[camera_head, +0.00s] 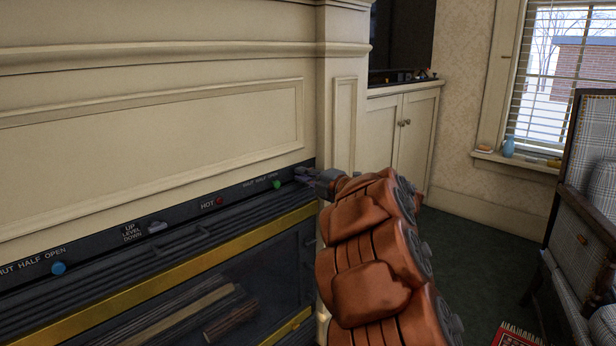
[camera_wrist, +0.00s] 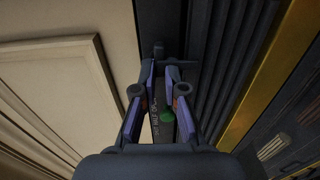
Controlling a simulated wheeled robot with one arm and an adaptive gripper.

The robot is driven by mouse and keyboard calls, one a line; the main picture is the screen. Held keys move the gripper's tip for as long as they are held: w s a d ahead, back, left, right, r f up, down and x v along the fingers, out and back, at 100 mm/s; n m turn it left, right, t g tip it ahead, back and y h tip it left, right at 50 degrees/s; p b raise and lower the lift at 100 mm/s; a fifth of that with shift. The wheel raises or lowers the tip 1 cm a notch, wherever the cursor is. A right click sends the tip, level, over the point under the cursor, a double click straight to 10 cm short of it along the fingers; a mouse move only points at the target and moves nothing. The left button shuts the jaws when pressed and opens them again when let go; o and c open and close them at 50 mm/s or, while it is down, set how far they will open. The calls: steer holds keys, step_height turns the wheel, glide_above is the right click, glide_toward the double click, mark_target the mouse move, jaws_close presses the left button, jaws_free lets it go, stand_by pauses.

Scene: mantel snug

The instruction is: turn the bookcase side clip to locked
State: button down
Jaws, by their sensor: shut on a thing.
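My gripper (camera_head: 304,176) is at the right end of the dark control strip on the mantel front, just right of the green knob. In the wrist view its fingers (camera_wrist: 160,70) are closed about a small dark piece (camera_wrist: 159,50) at the strip's end, which seems to be the side clip. The fingertips hide most of it, and I cannot read its setting or any locked mark. In the head view the clip is hidden behind the fingers.
The strip (camera_head: 100,240) also bears a blue knob (camera_head: 58,268), a grey lever (camera_head: 157,227), a red button (camera_head: 220,201) and the green knob (camera_head: 277,184). A brass-edged glass firebox front lies below. An armchair (camera_head: 585,160) stands right; dark floor (camera_head: 470,250) is open between.

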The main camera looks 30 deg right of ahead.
steer(key=shift+d+r, duration=0.15)
steer(key=shift+r, duration=0.2)
steer(key=c, duration=1.3)
jaws_free()
steer(key=shift+s, duration=0.1)
steer(key=shift+o, duration=0.3)
steer(key=shift+a, duration=0.3)
steer(key=v, duration=0.8)
steer(key=shift+s+r, duration=0.1)
